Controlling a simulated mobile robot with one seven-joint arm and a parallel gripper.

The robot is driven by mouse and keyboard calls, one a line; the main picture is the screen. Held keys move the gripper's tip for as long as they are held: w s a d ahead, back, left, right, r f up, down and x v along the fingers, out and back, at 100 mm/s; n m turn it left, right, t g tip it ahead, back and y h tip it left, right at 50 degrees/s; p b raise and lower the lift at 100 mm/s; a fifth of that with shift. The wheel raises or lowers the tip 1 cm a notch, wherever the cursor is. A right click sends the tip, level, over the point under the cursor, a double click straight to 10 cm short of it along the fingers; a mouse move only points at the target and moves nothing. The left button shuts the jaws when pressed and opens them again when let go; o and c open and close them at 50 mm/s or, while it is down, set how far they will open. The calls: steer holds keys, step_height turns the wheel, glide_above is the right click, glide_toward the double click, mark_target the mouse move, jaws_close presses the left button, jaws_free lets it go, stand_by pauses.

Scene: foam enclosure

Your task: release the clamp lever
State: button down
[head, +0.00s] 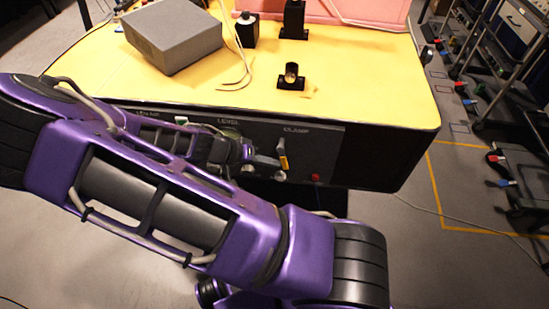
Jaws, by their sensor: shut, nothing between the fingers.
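My gripper (270,161) is in front of the panel, just left of the lever. Its fingers are shut with nothing between them. The tips are close to the lever's lower part, and I cannot tell whether they touch it. My purple arm crosses the lower left of the view and hides part of the panel.
The panel (325,150) also bears a LEVEL label and a small red part (316,178) at lower right. On the yellow top (375,90) are a grey box (172,40), a dark bottle (247,30) and black fixtures (291,78).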

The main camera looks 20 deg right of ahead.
steer(key=d+g+h+b, duration=0.1)
steer(key=h, duration=0.1)
steer(key=s+d+n+g+h+b, duration=0.1)
steer(key=h, duration=0.2)
steer(key=s+d+n+g+h+b, duration=0.1)
steer(key=h, duration=0.1)
steer(key=shift+s+d+f+b, duration=0.1)
steer(key=shift+f+b, duration=0.2)
steer(key=shift+f, duration=0.1)
steer(key=d+r+n+h, duration=0.1)
steer(key=h, duration=0.1)
steer(key=s+d+r+n+h, duration=0.1)
steer(key=h, duration=0.1)
steer(key=shift+s+b, duration=0.2)
steer(key=shift+b, duration=0.15)
steer(key=shift+d, duration=0.1)
stand_by(0.4)
steer(key=b, duration=0.2)
glide_toward(285, 166)
steer(key=s+d+f, duration=0.2)
steer(key=shift+f, duration=0.25)
